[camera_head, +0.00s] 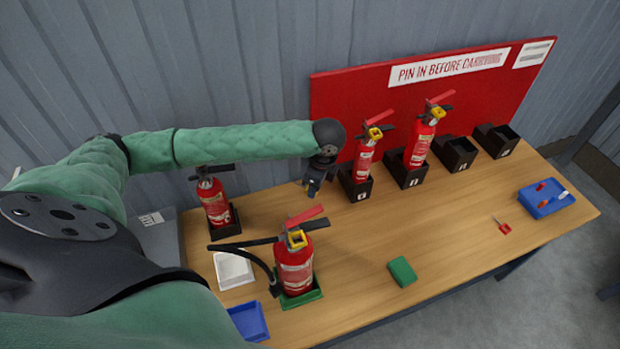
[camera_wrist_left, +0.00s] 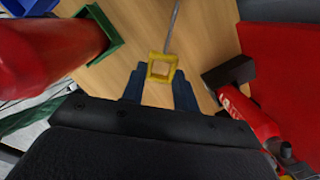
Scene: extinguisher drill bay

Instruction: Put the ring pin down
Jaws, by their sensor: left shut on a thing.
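The ring pin (camera_wrist_left: 163,68), a yellow square ring with a thin grey rod, shows in the left wrist view between my left fingertips. My left gripper (camera_head: 317,187) is shut on it, and it hangs over the bare wooden table behind the extinguisher in the green tray. In the head view I cannot make out the pin. My left gripper also shows in the left wrist view (camera_wrist_left: 158,88), with dark blue fingers on both sides of the ring. My right gripper is in neither view.
A red extinguisher (camera_head: 296,267) stands in a green tray, and another (camera_head: 214,203) stands behind it. Two more (camera_head: 364,163) (camera_head: 417,148) stand in black bins by the red board (camera_head: 335,105). A white tray (camera_head: 222,272), blue trays (camera_head: 249,322) (camera_head: 540,209) and a green block (camera_head: 402,271) lie about.

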